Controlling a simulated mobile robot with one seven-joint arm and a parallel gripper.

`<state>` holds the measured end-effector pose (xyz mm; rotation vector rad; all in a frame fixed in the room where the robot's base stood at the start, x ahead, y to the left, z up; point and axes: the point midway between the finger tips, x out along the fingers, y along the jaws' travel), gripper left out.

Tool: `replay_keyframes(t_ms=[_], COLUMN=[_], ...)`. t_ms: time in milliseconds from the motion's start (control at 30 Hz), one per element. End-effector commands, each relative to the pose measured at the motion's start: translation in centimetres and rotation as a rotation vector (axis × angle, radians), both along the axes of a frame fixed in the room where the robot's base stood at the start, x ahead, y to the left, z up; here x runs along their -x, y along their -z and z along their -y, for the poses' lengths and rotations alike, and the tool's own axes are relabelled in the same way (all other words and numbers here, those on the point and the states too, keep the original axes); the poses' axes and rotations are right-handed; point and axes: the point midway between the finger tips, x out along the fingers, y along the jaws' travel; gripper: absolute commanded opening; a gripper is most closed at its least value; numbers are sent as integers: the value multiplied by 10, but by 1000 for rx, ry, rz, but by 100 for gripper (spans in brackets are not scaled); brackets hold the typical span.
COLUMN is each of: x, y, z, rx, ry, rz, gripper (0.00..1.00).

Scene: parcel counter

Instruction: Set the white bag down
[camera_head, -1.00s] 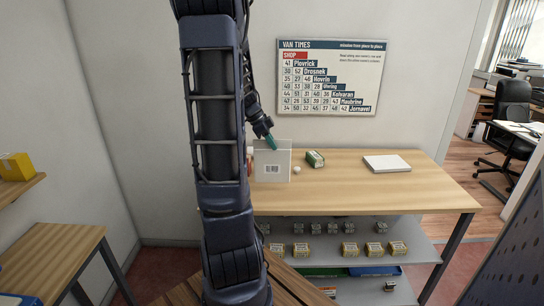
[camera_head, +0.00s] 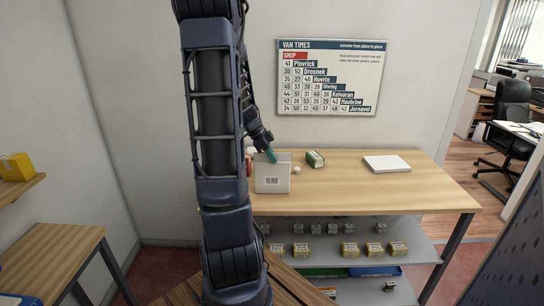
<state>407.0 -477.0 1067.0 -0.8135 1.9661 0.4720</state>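The white bag (camera_head: 272,179) is upright above the left part of the wooden counter, with a barcode label on its front. My gripper (camera_head: 271,155), with teal fingertips, reaches down to the bag's top edge and appears shut on it. The fingers are small, and their far side is hidden. The bag's lower edge shows against the counter top (camera_head: 345,198); I cannot tell whether it touches the wood.
A green box (camera_head: 315,159) and a small pale round thing (camera_head: 297,170) are right of the bag. A reddish thing (camera_head: 249,165) is partly hidden at its left. A white flat parcel (camera_head: 386,164) lies farther right. The counter's front right is clear.

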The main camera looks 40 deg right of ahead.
Motion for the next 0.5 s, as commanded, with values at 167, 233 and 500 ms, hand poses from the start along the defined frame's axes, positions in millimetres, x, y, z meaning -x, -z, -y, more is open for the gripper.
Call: replay_keyframes(t_ms=[167, 233, 500], x=[0, 0, -2], y=[0, 0, -8], z=[0, 0, -2], rx=[0, 0, 1], ry=[0, 0, -1], rz=[0, 0, 1], gripper=[32, 32, 32])
